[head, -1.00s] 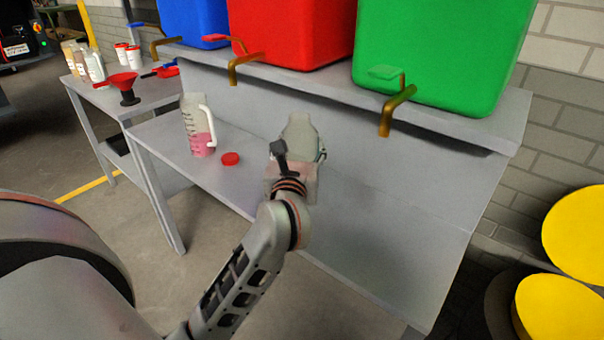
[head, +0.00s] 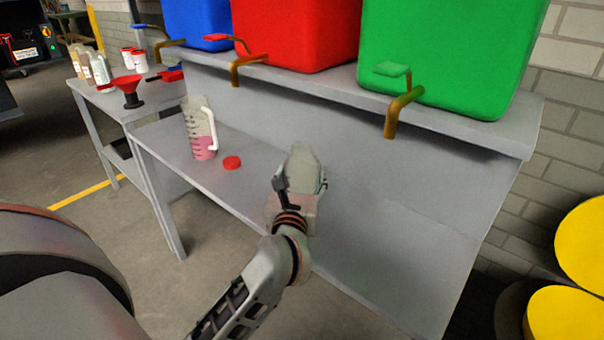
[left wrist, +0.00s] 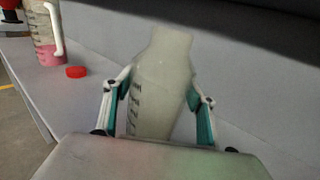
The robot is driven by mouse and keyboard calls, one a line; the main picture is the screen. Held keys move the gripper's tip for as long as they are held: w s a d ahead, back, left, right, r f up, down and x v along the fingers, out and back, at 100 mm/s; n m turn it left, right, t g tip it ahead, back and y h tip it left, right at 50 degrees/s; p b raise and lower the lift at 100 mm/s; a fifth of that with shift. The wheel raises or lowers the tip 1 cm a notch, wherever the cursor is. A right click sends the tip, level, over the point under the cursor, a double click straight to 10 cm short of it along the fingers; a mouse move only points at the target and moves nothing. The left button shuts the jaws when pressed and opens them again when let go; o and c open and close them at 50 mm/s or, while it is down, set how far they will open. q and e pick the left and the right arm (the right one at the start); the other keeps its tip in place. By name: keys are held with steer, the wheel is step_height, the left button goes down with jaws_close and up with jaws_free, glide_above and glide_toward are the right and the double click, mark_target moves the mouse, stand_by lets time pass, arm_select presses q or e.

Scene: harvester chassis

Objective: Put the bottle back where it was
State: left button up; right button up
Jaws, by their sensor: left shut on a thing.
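My left gripper (head: 296,192) is shut on a pale translucent bottle (head: 301,165), holding it near the front edge of the bench shelf, to the right of the jug. In the left wrist view the bottle (left wrist: 160,80) sits between the two teal fingers (left wrist: 157,100), with dark scale marks on its side. The bottle's base is hidden behind the gripper body, so I cannot tell whether it touches anything. My right gripper is out of view.
A measuring jug with pink liquid (head: 204,146) and a red cap (head: 232,162) stand on the grey shelf. Blue, red (head: 300,35) and green (head: 440,60) tanks with taps sit above. Yellow drums (head: 583,245) stand right.

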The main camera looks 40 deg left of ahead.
arm_select(q)
steer(key=o, duration=1.4)
steer(key=shift+r, duration=0.25)
steer(key=v, duration=1.2)
steer(key=shift+f, duration=0.1)
